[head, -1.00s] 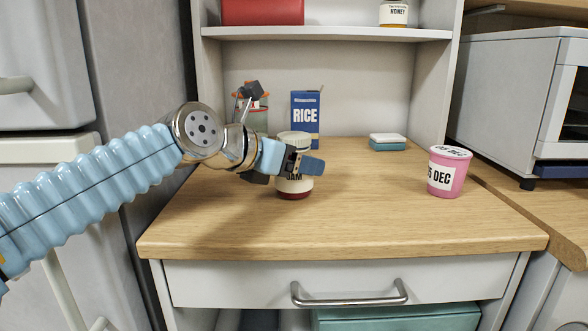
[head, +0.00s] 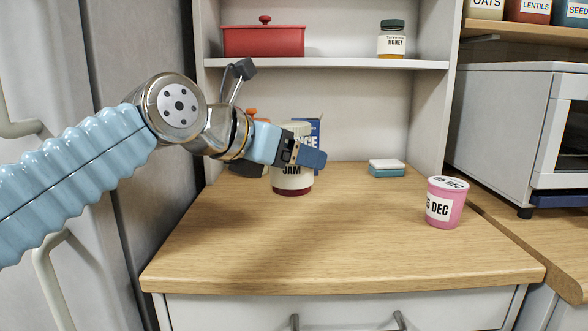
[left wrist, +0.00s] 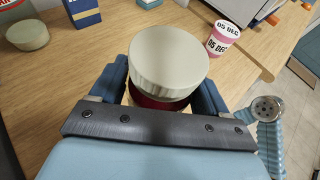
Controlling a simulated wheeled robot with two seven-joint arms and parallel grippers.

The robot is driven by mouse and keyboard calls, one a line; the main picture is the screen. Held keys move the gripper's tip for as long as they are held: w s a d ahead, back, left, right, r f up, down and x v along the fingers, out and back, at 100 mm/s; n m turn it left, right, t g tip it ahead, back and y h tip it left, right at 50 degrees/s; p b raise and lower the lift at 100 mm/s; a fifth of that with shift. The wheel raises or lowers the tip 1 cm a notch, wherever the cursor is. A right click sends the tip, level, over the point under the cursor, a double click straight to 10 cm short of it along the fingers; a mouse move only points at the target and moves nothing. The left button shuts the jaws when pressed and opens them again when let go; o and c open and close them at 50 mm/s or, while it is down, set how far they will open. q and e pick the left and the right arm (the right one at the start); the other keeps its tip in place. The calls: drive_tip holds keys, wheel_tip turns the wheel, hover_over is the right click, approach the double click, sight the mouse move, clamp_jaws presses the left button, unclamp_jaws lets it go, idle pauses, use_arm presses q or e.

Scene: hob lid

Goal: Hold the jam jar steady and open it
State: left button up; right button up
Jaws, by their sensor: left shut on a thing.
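The jam jar (head: 292,180) has a dark red base, a white label reading JAM and a cream lid (head: 296,128). My left gripper (head: 300,155) is shut around the jar and holds it upright, seemingly above the worktop (head: 350,235). In the left wrist view the ribbed cream lid (left wrist: 168,55) is on the jar, between the two blue fingers of my gripper (left wrist: 165,100). A strip of red jar (left wrist: 155,102) shows under the lid. The jar's far side is hidden.
A pink cup (head: 445,203) stands on the right of the worktop. A small teal-and-white box (head: 387,168) is at the back. A blue rice box (head: 314,132) is behind the jar. A shelf above holds a red pot (head: 263,41) and a honey jar (head: 392,40). The worktop's front is clear.

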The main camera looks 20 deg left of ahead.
use_arm(q)
drive_tip(key=s+d+r, duration=0.1)
drive_tip(key=s+r, duration=0.3)
drive_tip(key=s, duration=0.5)
drive_tip(key=shift+s+d+r, duration=0.2)
drive_tip(key=shift+d+r, duration=0.15)
